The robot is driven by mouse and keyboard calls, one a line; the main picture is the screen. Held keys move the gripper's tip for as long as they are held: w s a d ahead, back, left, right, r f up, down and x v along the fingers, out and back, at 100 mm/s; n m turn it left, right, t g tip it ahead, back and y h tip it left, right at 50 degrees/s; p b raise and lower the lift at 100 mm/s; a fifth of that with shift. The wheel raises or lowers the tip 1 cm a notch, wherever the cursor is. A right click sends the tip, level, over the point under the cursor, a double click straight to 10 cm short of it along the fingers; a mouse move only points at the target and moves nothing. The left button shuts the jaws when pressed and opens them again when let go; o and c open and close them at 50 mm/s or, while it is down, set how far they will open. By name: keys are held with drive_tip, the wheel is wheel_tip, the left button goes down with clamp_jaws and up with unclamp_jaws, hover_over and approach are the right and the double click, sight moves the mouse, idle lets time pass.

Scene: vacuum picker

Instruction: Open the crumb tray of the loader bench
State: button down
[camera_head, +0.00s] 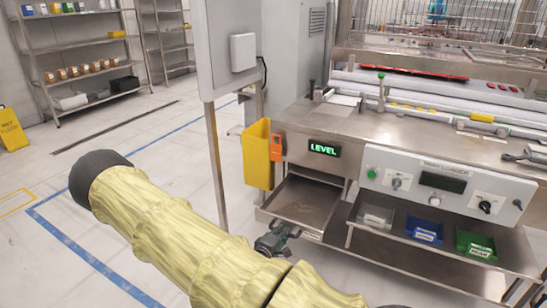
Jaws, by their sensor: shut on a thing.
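The crumb tray (303,199) is a shallow, stained metal drawer under the left end of the steel loader bench (395,137). It stands out from the bench front, below the green LEVEL display (323,148), and its inside floor shows. A small label sits on its front edge. My gripper (281,232) is at the tray's front edge, shut at the handle area. The handle itself is hidden by the gripper. My arm, in a yellow sleeve, crosses the lower left and hides the floor there.
A yellow bin (258,155) hangs on the bench's left end, close above the tray. A control panel (445,187) and a lower shelf with grey, blue (424,230) and green bins (476,244) are at right. A grey cabinet post stands left.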

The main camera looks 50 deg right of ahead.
idle(0.3)
drive_tip(key=c, duration=1.8)
unclamp_jaws()
drive_tip(key=shift+o, duration=0.2)
drive_tip(key=shift+a, duration=0.15)
drive_tip(key=v, duration=1.2)
drive_tip(key=shift+f, duration=0.1)
